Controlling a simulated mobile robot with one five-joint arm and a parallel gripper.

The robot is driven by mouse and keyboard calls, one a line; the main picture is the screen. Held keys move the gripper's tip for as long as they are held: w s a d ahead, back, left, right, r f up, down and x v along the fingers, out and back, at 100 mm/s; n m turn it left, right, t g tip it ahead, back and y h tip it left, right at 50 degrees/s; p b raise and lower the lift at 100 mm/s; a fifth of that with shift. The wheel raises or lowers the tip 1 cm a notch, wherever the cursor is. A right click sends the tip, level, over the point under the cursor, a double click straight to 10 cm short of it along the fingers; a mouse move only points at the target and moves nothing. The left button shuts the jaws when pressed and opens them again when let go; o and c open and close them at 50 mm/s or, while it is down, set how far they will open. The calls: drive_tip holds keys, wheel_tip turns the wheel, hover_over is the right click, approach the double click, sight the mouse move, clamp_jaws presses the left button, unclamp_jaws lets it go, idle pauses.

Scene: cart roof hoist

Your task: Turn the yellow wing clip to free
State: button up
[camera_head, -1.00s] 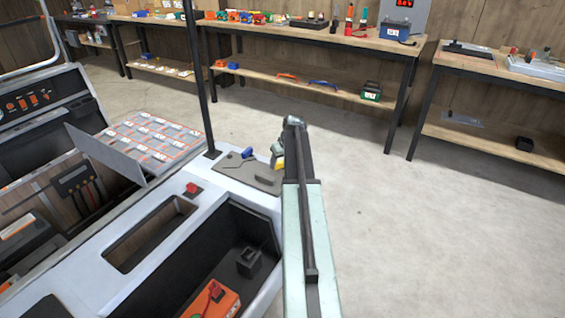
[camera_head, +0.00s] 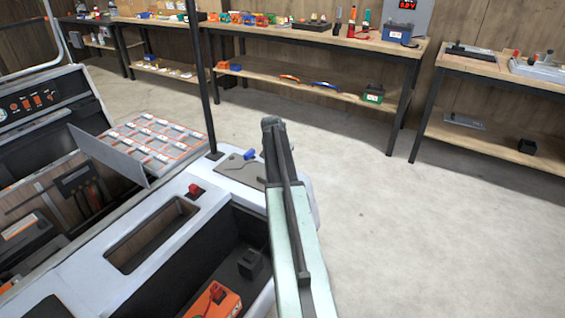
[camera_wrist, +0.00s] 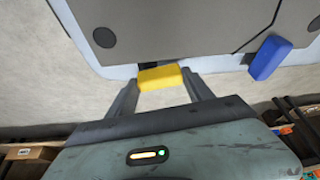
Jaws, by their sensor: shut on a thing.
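The yellow wing clip (camera_wrist: 160,78) shows in the wrist view at the edge of a grey plate (camera_wrist: 165,30) on the white cart body. My gripper (camera_wrist: 161,84) is shut on the clip, with one dark finger at each end of it. In the head view my arm covers the clip and the fingertips. The grey plate also shows there (camera_head: 240,172), beside my arm on the cart's corner.
A blue handle (camera_wrist: 270,57) sits on the plate right of the clip. A dark post (camera_head: 205,100) rises near the plate. The cart's open bay (camera_head: 215,250) holds an orange-topped box (camera_head: 215,303). Benches stand at the back; the floor at right is clear.

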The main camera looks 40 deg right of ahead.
drive_tip(key=shift+w+d+m+g, duration=0.15)
drive_tip(key=shift+m+g, duration=0.15)
drive_tip(key=shift+m, duration=0.5)
drive_tip(key=o, duration=1.4)
drive_tip(key=shift+c, duration=0.2)
drive_tip(key=shift+r, duration=0.1)
drive_tip(key=p+v, duration=0.7)
drive_tip(key=shift+a+r, duration=0.25)
